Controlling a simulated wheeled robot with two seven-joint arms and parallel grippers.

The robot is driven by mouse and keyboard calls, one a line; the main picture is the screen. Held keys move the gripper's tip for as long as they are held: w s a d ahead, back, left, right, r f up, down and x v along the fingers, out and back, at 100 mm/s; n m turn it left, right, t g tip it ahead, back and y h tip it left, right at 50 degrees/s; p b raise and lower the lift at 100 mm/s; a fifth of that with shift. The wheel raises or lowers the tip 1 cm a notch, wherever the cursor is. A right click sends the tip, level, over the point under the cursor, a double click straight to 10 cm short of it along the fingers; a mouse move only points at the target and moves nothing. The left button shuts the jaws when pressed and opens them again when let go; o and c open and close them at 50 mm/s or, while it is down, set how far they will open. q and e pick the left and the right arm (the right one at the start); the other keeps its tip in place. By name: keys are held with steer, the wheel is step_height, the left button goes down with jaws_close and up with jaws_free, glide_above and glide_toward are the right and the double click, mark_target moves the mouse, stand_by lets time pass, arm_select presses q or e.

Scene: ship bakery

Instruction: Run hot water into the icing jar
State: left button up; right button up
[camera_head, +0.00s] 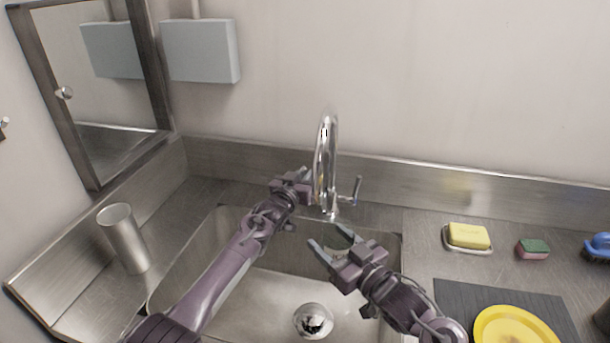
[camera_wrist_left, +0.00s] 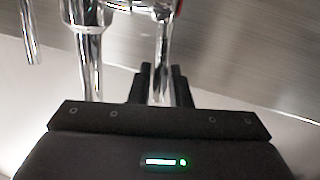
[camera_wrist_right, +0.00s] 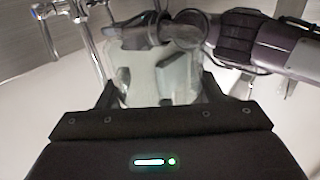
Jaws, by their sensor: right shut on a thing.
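The chrome tap (camera_head: 327,150) stands behind the sink (camera_head: 270,285), with a lever (camera_head: 355,190) on its right. My left gripper (camera_head: 304,174) is beside the tap's left side. In the left wrist view its fingers (camera_wrist_left: 163,85) are close together on either side of a chrome stem (camera_wrist_left: 162,50); whether they press on it is unclear. My right gripper (camera_head: 333,240) is over the sink, in front of the tap. It is shut on the clear glass icing jar (camera_wrist_right: 150,78), which is hard to make out in the head view. No water stream is visible.
A metal cup (camera_head: 122,238) stands on the left counter. On the right are a yellow sponge (camera_head: 468,235) in a dish, a green-and-red sponge (camera_head: 533,249), a blue brush (camera_head: 598,247) and a yellow plate (camera_head: 513,328) on a dark mat (camera_head: 455,297).

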arm_select(q)
jaws_close()
steer(key=shift+s+f, duration=0.1)
steer(key=shift+s+a+f+m+t+h, duration=0.15)
steer(key=shift+s+m+t+h, duration=0.15)
steer(key=shift+s+t+h, duration=0.5)
steer(key=shift+s+a+f+m+t+h, duration=0.15)
steer(key=shift+s+m+t, duration=0.2)
steer(key=shift+t, duration=0.85)
steer(key=shift+r, duration=0.1)
steer(key=shift+o, duration=1.7)
jaws_free()
